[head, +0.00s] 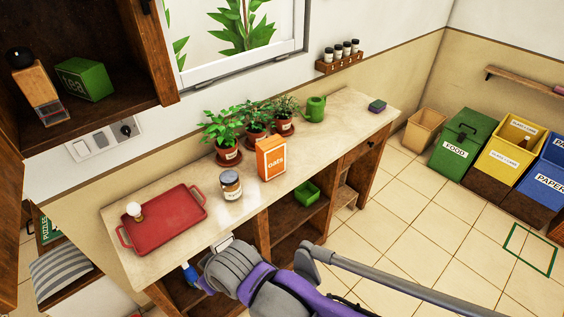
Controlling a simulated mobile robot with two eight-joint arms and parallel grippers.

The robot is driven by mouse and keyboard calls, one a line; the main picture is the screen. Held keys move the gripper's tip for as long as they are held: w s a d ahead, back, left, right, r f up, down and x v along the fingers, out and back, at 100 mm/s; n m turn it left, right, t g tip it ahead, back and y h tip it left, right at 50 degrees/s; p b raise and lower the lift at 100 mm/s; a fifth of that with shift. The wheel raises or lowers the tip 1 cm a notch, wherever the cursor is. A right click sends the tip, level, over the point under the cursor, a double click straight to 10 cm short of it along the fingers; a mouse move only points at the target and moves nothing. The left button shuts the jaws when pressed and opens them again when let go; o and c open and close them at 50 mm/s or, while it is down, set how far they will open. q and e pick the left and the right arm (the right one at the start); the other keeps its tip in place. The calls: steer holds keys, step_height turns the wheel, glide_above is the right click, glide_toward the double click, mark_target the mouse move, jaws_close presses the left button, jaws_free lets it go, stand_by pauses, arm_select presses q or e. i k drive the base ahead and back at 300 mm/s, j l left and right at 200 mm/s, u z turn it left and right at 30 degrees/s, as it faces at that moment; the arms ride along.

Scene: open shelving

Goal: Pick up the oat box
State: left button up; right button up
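The orange oat box (271,159), marked "oats", stands upright on the light counter (239,207) near its front edge. One purple and grey arm of mine reaches in from the lower right, which I take as the right. Its gripper end (207,260) is at the counter's front edge, below and left of the box and apart from it. Its fingers are not clear enough to judge. My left gripper is not in view.
A red tray (168,228) with a light bulb-like object lies on the left. Potted plants (222,130) and a green watering can (314,109) stand behind the box. A green bin (307,193) sits on the shelf below. An open wooden cabinet (128,72) hangs upper left.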

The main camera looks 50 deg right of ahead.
mark_target(270, 152)
steer(key=k+z, duration=0.1)
steer(key=z, duration=1.4)
